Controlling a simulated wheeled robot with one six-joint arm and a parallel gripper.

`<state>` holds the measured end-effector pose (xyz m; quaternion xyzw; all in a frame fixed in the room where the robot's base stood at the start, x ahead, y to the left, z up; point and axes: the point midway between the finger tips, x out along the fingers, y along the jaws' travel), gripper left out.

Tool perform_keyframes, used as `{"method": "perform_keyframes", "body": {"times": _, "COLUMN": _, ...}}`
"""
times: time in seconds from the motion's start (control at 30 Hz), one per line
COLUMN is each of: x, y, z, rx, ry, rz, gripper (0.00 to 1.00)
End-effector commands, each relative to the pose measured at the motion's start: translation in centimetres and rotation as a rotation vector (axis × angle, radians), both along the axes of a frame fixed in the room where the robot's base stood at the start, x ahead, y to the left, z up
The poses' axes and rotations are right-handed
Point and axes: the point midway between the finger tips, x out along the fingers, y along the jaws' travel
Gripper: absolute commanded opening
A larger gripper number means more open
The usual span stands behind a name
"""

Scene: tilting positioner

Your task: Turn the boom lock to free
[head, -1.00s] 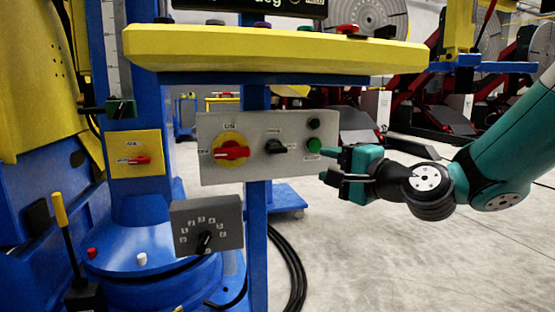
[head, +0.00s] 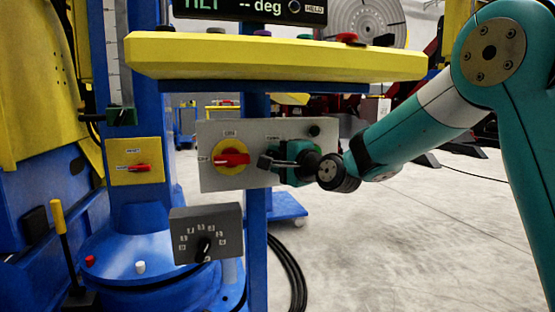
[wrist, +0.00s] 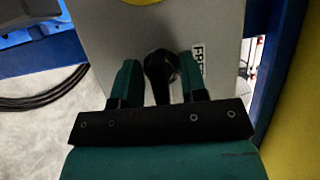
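The boom lock is a black rotary knob on the grey panel (head: 208,178); my gripper hides most of it in the head view. In the wrist view the knob (wrist: 160,66) sits between my two fingers, and a white label beside the right finger seems to read FREE. My gripper (head: 280,160) is at the panel, right of the red switch, and it also shows in the wrist view (wrist: 160,80). Its fingers are apart, one on each side of the knob. Whether they touch it is hard to tell.
A red rotary switch on a yellow disc (head: 231,159) is close to the left of my gripper. A yellow ledge (head: 275,58) overhangs the panel. A grey dial box (head: 206,233) is below. A black button (head: 314,130) is at the panel's upper right. The floor at right is open.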

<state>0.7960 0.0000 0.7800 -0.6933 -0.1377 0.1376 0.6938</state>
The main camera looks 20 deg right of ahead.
Motion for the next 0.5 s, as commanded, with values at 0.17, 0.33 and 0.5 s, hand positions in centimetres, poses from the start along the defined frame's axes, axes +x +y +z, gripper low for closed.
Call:
{"method": "perform_keyframes", "body": {"times": 0.17, "x": -0.02, "y": 0.0, "z": 0.0, "rx": 0.0, "ry": 0.0, "rz": 0.0, "gripper": 0.39}}
{"method": "perform_keyframes", "body": {"times": 0.33, "x": -0.04, "y": -0.01, "z": 0.0, "rx": 0.0, "ry": 0.0, "rz": 0.0, "gripper": 0.0}}
{"method": "perform_keyframes", "body": {"times": 0.5, "x": -0.05, "y": -0.01, "z": 0.01, "rx": -0.001, "ry": 0.001, "rz": 0.001, "gripper": 0.0}}
